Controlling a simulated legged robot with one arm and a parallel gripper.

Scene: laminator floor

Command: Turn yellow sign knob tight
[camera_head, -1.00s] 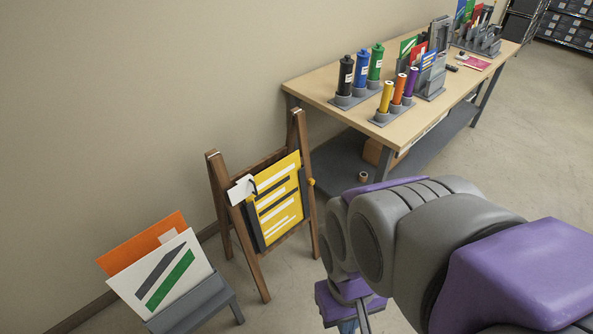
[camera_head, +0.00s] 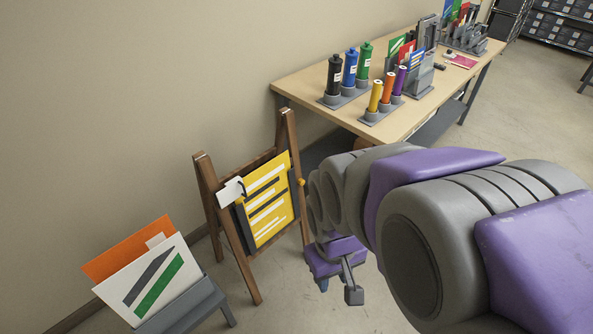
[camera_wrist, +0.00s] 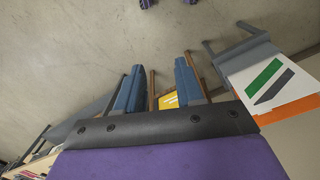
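The yellow sign (camera_head: 268,207) with black and white bars stands on a brown wooden easel (camera_head: 233,243). A small round yellow knob (camera_head: 301,182) shows at the sign's right edge, by the easel's right leg. A white tag (camera_head: 230,191) hangs at its upper left corner. My gripper (camera_wrist: 159,66) has its two blue fingers spread apart with nothing between them. In the head view it hangs low, right of the easel and apart from the knob. In the wrist view, part of the yellow sign (camera_wrist: 169,101) shows between the fingers; the knob cannot be made out there.
A grey stand (camera_head: 190,310) with orange and white boards is left of the easel. A wooden table (camera_head: 300,88) with colored bottles and card racks stands behind, along the wall. Open floor (camera_head: 545,130) lies to the right.

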